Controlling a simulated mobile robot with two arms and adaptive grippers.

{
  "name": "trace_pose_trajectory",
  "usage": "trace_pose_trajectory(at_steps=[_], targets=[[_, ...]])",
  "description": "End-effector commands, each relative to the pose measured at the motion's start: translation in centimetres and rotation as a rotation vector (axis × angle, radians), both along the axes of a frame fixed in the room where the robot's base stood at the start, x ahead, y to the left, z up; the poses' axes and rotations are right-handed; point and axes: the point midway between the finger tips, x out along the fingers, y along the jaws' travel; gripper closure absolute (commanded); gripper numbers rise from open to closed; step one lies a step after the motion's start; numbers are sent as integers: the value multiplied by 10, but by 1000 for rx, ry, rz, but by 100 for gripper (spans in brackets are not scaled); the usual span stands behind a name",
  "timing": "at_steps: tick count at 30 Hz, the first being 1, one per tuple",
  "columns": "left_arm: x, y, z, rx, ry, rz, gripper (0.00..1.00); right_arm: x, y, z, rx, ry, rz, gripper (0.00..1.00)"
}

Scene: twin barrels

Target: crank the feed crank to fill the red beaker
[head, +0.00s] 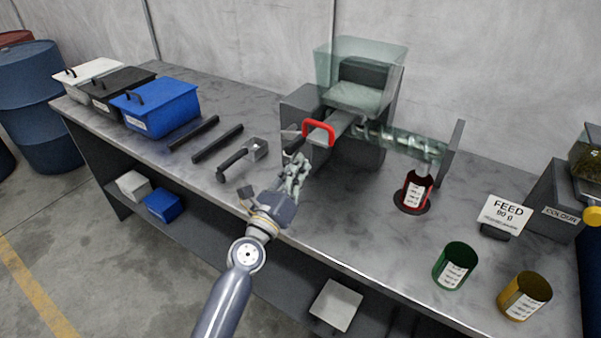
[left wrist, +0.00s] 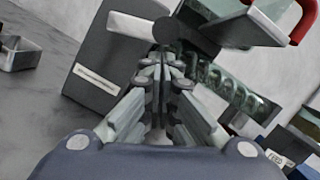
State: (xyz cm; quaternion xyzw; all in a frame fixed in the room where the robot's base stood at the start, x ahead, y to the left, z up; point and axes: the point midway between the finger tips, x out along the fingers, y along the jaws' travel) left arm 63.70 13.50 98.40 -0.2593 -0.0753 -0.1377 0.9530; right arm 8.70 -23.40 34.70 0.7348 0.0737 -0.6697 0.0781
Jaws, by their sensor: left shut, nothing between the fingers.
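The red beaker (head: 413,190) stands upright on a round dark spot with a red ring, under the outlet of a clear auger tube (head: 400,143). The feeder has a clear hopper (head: 360,62) above a grey body. A short grey crank arm with a dark grip, apparently the feed crank (head: 292,138), is on its front-left side; it also shows in the left wrist view (left wrist: 133,25). My left gripper (head: 297,162) is shut and empty, just in front of and below the crank; in its wrist view the fingertips (left wrist: 163,62) point at the hub. The right gripper is out of view.
A red handle (head: 319,126) on a grey bar juts out beside the crank. Dark bars (head: 217,143) and a small metal scoop (head: 257,148) lie left. Lidded bins (head: 160,108) stand back left. Green (head: 455,266) and yellow (head: 524,296) beakers and a "FEED 90 g" card (head: 506,213) are right.

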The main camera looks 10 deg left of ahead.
Motion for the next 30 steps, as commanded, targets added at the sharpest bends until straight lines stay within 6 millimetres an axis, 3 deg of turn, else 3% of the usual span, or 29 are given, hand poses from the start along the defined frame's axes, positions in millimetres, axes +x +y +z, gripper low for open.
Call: trace_pose_trajectory(at_steps=[12,22,30], targets=[[0,2,3,-1,0,0,100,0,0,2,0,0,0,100],[-1,-1,19,-110,40,0,100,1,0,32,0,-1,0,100],[-1,-1,21,-107,37,1,100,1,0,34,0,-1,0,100]])
